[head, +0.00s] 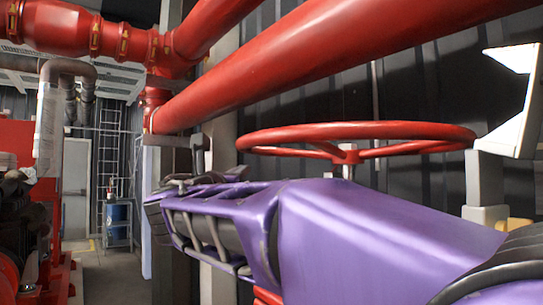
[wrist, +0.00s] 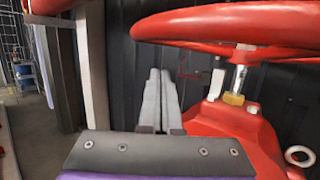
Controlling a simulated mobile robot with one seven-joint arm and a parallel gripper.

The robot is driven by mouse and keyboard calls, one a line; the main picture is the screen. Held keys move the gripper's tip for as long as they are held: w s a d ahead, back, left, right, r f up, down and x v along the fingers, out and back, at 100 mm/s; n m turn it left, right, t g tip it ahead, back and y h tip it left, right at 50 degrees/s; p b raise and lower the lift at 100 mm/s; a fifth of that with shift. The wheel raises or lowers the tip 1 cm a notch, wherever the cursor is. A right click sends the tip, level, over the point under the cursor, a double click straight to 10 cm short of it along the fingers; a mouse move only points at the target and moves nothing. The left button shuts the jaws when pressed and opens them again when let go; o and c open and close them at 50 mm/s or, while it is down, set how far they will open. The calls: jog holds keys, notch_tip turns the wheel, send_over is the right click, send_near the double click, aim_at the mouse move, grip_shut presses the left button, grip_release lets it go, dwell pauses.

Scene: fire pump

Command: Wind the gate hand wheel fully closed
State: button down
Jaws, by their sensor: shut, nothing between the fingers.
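The red gate hand wheel (head: 440,132) lies roughly level in the head view, behind and above my purple arm, with its spokes and hub showing. In the wrist view its rim (wrist: 225,28) crosses the upper right. A bright threaded stem (wrist: 238,78) with a brass nut stands under the hub, on a red valve body (wrist: 225,125). My gripper (wrist: 160,75) is shut and empty, its grey fingers side by side, left of the stem and below the rim in the picture. I see no clear contact with the wheel. Part of the valve is hidden behind my arm in the head view.
Thick red pipes (head: 330,60) run above the wheel. A dark ribbed wall (wrist: 130,50) stands behind it. A grey post (wrist: 95,75) stands left of my fingers. Red machinery (head: 25,220) lines the far left, with an open aisle (head: 110,275) beside it.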

jog(key=p, duration=0.3)
send_near(265, 151)
jog(key=x, duration=0.7)
jog(key=shift+f, duration=0.1)
jog(key=shift+s, duration=0.1)
